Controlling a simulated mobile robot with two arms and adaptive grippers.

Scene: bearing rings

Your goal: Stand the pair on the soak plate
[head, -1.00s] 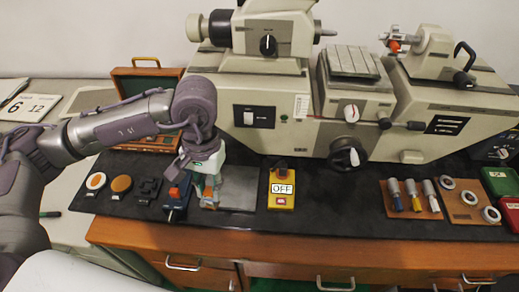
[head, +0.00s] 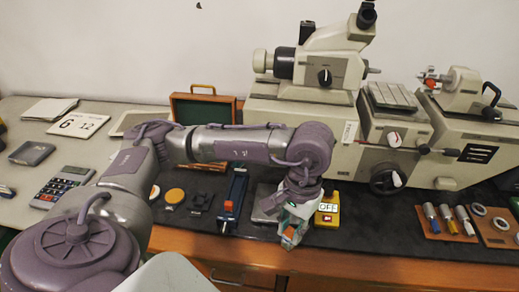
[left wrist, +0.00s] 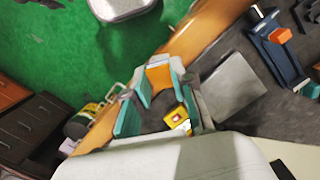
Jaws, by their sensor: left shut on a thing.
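My left gripper (head: 291,232) hangs at the front edge of the black mat. It is shut on the pair, which is mostly hidden between the teal fingers; only a small orange-tan patch (head: 288,240) shows there. In the left wrist view the gripper (left wrist: 160,98) has the same patch (left wrist: 160,77) near its tips. The soak plate, a flat grey square (left wrist: 233,87), lies bare on the mat beside the fingers, apart from them. In the head view the plate (head: 266,204) is partly hidden behind my gripper. My right gripper is not in view.
A yellow box marked OFF (head: 328,209) stands close to the right of my gripper. A blue fixture (head: 232,200) is left of the plate. The large beige instrument (head: 300,115) stands behind. Wooden drawers (head: 220,265) lie below the front edge.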

